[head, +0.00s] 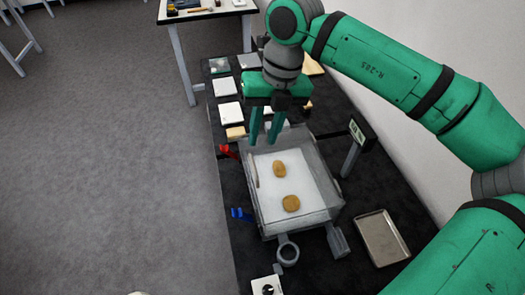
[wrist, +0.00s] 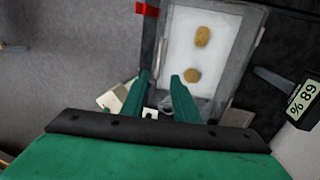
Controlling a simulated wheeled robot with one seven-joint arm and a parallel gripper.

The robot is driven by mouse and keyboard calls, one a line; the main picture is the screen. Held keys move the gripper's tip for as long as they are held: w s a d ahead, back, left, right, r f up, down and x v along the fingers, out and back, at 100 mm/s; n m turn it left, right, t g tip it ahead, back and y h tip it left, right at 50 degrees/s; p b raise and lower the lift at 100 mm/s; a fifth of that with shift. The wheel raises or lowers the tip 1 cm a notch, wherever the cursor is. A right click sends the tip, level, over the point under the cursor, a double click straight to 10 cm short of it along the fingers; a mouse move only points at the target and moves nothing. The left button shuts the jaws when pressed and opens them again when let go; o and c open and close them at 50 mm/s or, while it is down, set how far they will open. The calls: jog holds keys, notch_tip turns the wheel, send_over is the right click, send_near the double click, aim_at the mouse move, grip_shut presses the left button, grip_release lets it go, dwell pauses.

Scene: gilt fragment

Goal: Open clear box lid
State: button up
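The clear box (head: 327,180) stands on the black bench, with a white bottom and two brown lumps (head: 279,169) inside. It also shows at the top of the wrist view (wrist: 252,50). Its walls look grey and see-through; I cannot make out whether a lid lies over the top. My gripper (head: 260,143) points down at the far end of the box, near its far left corner. Its two green fingers (wrist: 158,78) are apart with a gap between them, and nothing is visibly gripped. Whether the fingertips touch the box cannot be told.
A red part (head: 229,151) and a blue part (head: 240,214) stick out left of the box. A percent display (head: 357,131) stands at right. A metal tray (head: 382,238) lies at the near right. Several pale tiles (head: 230,112) lie beyond the box. A grey ring (head: 288,250) is at the near end.

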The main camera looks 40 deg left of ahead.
aim_at(254, 166)
jog(key=f, duration=0.2)
jog(key=s+a+f, duration=0.1)
jog(key=f, duration=0.5)
jog(key=shift+s+a, duration=0.2)
jog(key=shift+s, duration=0.05)
jog(key=shift+s+d+f, duration=0.1)
jog(key=shift+f, duration=0.6)
jog(key=shift+c, duration=0.3)
grip_shut()
jog(key=shift+r, duration=0.1)
